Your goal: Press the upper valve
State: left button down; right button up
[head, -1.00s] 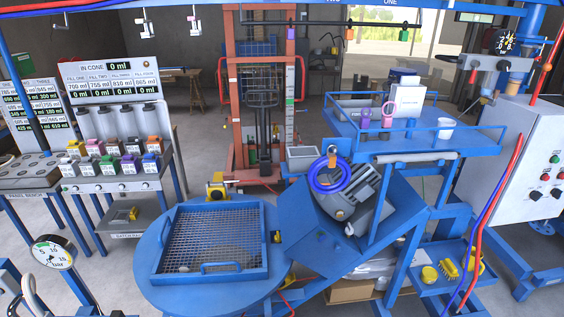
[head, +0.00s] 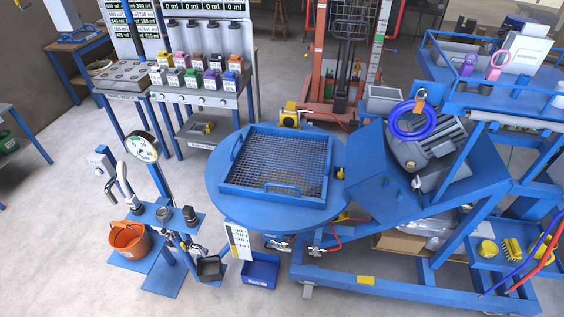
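Neither of my grippers is in the head view. No part is clearly marked as the upper valve. Small metal valve-like fittings with red hoses (head: 318,250) sit below the front right of the round blue table (head: 216,196). Dark round fittings (head: 163,214) stand on low posts below the gauge. I cannot tell which of these fittings is the upper valve.
An orange bucket (head: 130,241) stands beside the low posts. A blue bin (head: 260,270) is on the floor under the table. A mesh tray (head: 224,187) lies on the table. A blue machine frame (head: 380,289) fills the right. The floor at front left is clear.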

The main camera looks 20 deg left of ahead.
aim_at(277, 246)
jog(key=z, duration=1)
jog(key=k, duration=0.7)
jog(key=u, duration=1.2)
